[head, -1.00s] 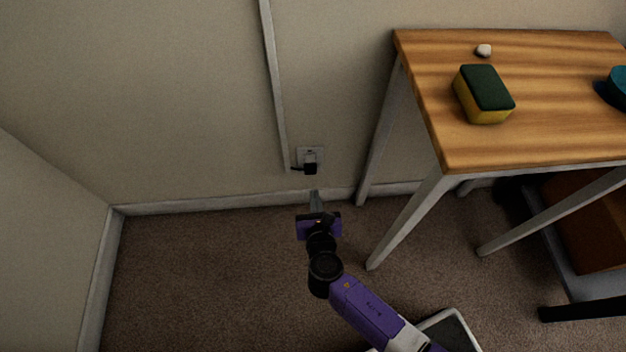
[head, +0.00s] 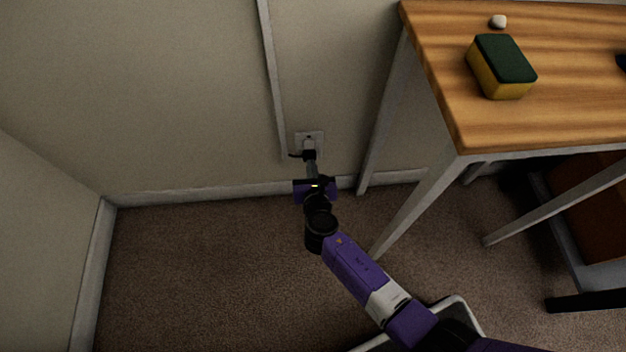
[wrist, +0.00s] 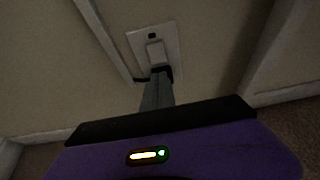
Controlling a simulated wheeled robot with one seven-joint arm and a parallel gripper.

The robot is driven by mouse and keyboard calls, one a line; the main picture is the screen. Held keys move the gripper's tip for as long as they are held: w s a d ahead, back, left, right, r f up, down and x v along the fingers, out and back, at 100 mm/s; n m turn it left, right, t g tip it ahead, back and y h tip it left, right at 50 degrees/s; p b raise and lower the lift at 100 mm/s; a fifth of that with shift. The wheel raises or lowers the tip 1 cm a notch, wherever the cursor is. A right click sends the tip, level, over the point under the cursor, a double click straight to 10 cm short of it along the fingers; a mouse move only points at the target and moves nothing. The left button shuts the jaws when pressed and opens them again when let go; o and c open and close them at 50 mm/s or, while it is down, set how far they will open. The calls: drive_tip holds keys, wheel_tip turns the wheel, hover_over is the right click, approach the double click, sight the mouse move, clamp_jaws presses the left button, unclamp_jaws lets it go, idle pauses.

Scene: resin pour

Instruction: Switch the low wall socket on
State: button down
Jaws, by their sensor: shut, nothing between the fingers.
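The low wall socket (head: 317,137) is a pale plate on the wall, just above the skirting board. A black plug (head: 309,155) with a short cable sits at its lower part. In the wrist view the socket plate (wrist: 172,43) has a small dark spot near its top and a pale raised piece below it. My gripper (head: 311,167) is shut and empty, and points at the wall. Its fingertips overlap the plug and the lower plate in the wrist view (wrist: 158,76). I cannot tell whether they touch. The fingers partly hide the plug.
A pale conduit (head: 272,80) runs down the wall to the socket's left. A wooden table (head: 440,60) with a green and yellow sponge (head: 502,66) stands at the right, its pale leg (head: 415,210) near my arm. The carpet (head: 200,260) at the left is clear.

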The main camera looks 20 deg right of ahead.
sight(309, 145)
drive_tip(key=shift+w+d+f+b, duration=0.15)
drive_tip(key=shift+w+d+b, duration=0.1)
drive_tip(key=shift+w, duration=0.5)
drive_tip(key=shift+w+d+f+b, duration=0.1)
drive_tip(key=shift+w+d+b, duration=0.1)
drive_tip(key=shift+w, duration=0.5)
drive_tip(key=shift+w+d+f+b, duration=0.15)
drive_tip(key=shift+w+d, duration=0.1)
drive_tip(key=shift+w, duration=0.5)
drive_tip(key=shift+w, duration=0.15)
drive_tip(key=shift+r+p, duration=0.9)
